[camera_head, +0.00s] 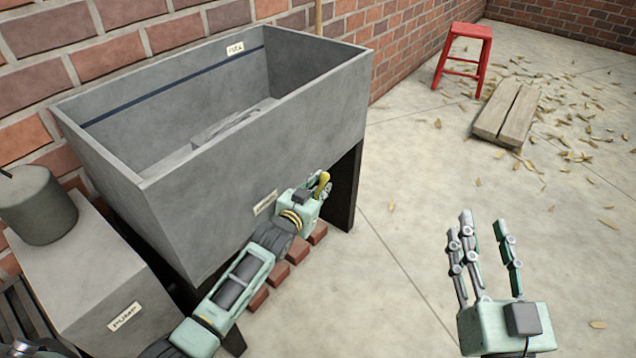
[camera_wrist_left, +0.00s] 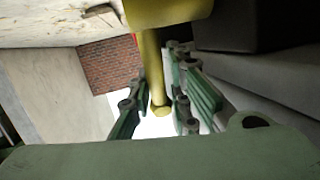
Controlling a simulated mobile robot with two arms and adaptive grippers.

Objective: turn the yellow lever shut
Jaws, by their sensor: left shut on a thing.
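The yellow lever (camera_head: 322,184) shows as a small piece at the fingers of my left gripper (camera_head: 318,188), low at the front right of the grey tank (camera_head: 240,160). In the left wrist view the lever (camera_wrist_left: 152,70) runs down between the fingers of the left gripper (camera_wrist_left: 158,105). The left gripper is shut on it. The valve body behind the lever is mostly hidden. My right gripper (camera_head: 485,255) is open and empty, fingers up, over the floor at the lower right.
A box labelled PUMP (camera_head: 95,270) with a dark cylinder (camera_head: 38,205) stands at the left. Bricks (camera_head: 298,250) lie under the tank by its dark leg (camera_head: 345,190). A red stool (camera_head: 463,58) and wooden boards (camera_head: 507,115) stand far back.

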